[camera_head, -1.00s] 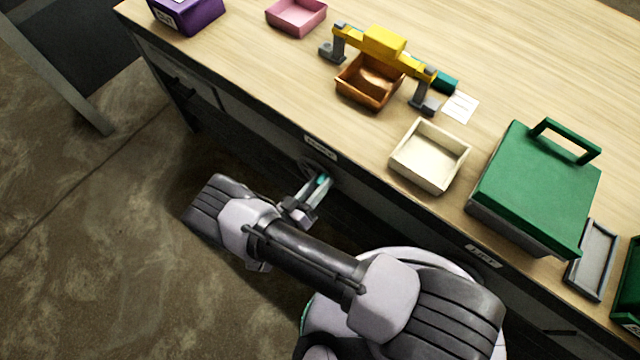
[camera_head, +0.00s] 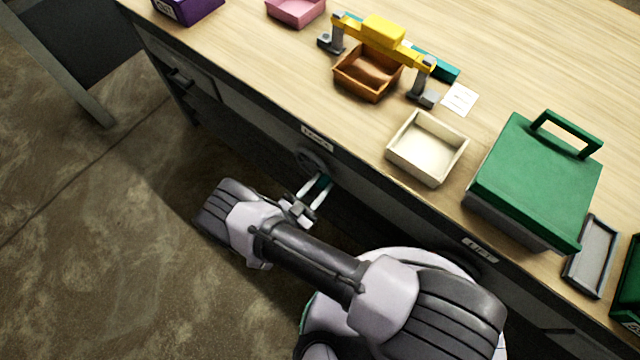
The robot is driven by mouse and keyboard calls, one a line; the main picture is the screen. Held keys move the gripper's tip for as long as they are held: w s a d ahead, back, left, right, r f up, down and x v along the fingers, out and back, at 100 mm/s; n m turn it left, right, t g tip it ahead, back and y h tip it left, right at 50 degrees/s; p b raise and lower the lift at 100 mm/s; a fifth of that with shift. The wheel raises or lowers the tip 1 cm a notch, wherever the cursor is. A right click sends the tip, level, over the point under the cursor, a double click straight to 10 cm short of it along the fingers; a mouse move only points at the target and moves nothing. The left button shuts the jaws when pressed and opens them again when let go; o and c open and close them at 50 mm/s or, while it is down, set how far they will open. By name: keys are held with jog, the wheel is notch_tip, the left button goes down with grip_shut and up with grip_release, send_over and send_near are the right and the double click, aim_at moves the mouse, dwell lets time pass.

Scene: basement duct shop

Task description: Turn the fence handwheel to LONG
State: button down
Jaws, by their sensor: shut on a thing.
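The fence handwheel (camera_head: 313,160) is a dark round wheel on the bench front, under a small label plate (camera_head: 317,137). It is partly hidden in shadow. My gripper (camera_head: 318,187) is at the lower right of the wheel, shut on a teal part that looks like the wheel's handle. A yellow bridge (camera_head: 383,30) on grey posts stands on the bench top, with a teal bar (camera_head: 438,67) behind it. I cannot make out a LONG mark. A white card (camera_head: 460,99) lies by the right post, its print too small to read.
A brown tray (camera_head: 367,75) sits under the bridge, a cream tray (camera_head: 428,149) to its right. A green-lidded box (camera_head: 535,180) and a grey tray (camera_head: 592,256) stand farther right. A second plate (camera_head: 480,250) is on the bench front. Floor left of my arm is clear.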

jog(key=shift+f, duration=0.15)
dwell(0.4)
jog(key=c, duration=1.1)
grip_release()
jog(key=shift+o, duration=0.2)
jog(key=p+v, duration=0.1)
jog(key=v, duration=1.6)
jog(key=shift+s+p, duration=0.15)
jog(key=shift+p, duration=0.2)
jog(key=shift+a, duration=0.1)
